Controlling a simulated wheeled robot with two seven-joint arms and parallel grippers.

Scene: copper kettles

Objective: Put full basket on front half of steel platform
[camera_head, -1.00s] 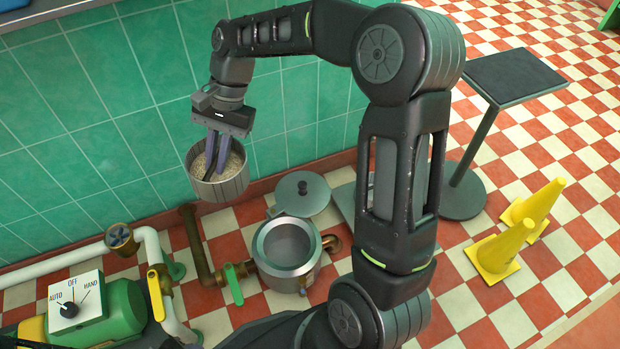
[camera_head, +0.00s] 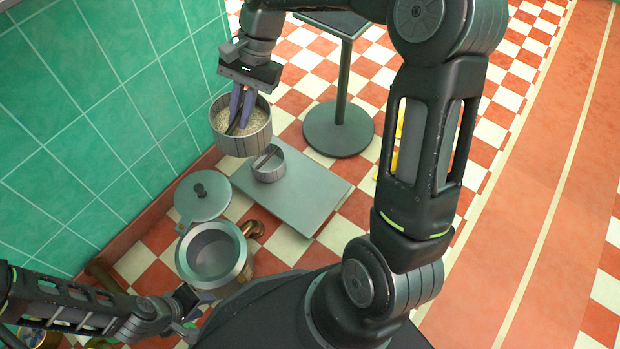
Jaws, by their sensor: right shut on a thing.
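The full basket (camera_head: 243,142) is a round grey slatted tub with pale grain inside. My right gripper (camera_head: 240,110) points down into it, shut, and holds it up in the air. The steel platform (camera_head: 308,195) is a flat grey plate on the floor, below and to the right of the held basket. A smaller round basket with a bar across its top (camera_head: 268,170) stands on the platform's upper left part; the held basket partly overlaps it in the picture. My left gripper (camera_head: 188,318) is low in the view beside the kettle; its fingers are not clear.
An open steel kettle (camera_head: 213,258) stands on the floor left of the platform, with a round lid (camera_head: 202,196) behind it. A dark table on a round foot (camera_head: 338,130) stands beyond the platform. A green tiled wall (camera_head: 130,120) bounds the left. The platform's right part is bare.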

